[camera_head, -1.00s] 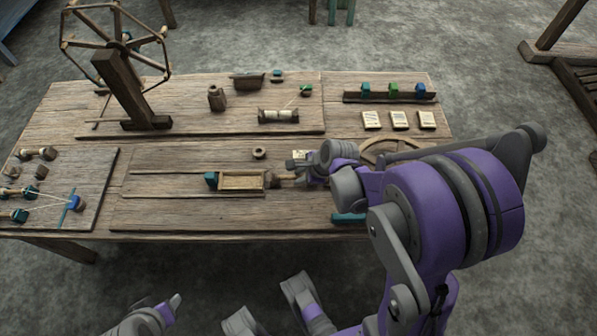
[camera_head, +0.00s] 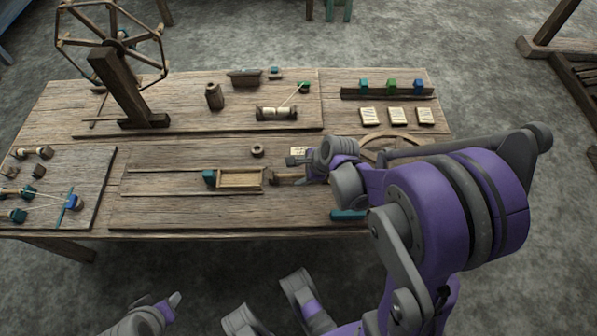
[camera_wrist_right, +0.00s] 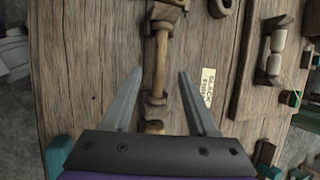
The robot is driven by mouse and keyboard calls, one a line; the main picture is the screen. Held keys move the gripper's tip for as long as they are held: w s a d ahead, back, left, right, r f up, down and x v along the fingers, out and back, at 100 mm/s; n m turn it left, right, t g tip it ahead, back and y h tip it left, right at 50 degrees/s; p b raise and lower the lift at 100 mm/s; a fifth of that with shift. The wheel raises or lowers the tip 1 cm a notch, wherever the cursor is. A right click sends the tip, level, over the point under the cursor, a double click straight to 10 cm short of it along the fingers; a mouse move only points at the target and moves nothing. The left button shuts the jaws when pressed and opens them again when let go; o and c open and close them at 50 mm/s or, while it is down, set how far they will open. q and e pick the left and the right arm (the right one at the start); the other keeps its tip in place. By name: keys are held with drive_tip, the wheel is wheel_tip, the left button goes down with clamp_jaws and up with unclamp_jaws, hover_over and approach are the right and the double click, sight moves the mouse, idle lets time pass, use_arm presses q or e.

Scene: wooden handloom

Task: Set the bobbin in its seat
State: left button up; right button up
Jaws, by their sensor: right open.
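A wooden spool-shaped piece, which looks like the bobbin (camera_wrist_right: 160,62), lies along the table in the right wrist view, with collars around its shaft. In the head view it shows as a brown bar (camera_head: 287,178) at the right end of an open wooden tray (camera_head: 241,187). Whether it rests in a seat I cannot tell. My right gripper (camera_wrist_right: 160,72) is open, with its fingers apart on either side of this piece and not touching it. It also shows in the head view (camera_head: 297,168). My left gripper (camera_head: 173,302) is partly visible at the lower left; its jaw state is unclear.
A cream-wound spool in a cradle (camera_head: 276,114) stands behind. A small wooden ring (camera_head: 257,150) and a paper label (camera_wrist_right: 208,85) lie near the gripper. A wheel frame (camera_head: 125,75) stands at the back left.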

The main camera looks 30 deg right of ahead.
drive_tip(key=p+v, duration=0.3)
drive_tip(key=v, duration=0.7)
idle(1.2)
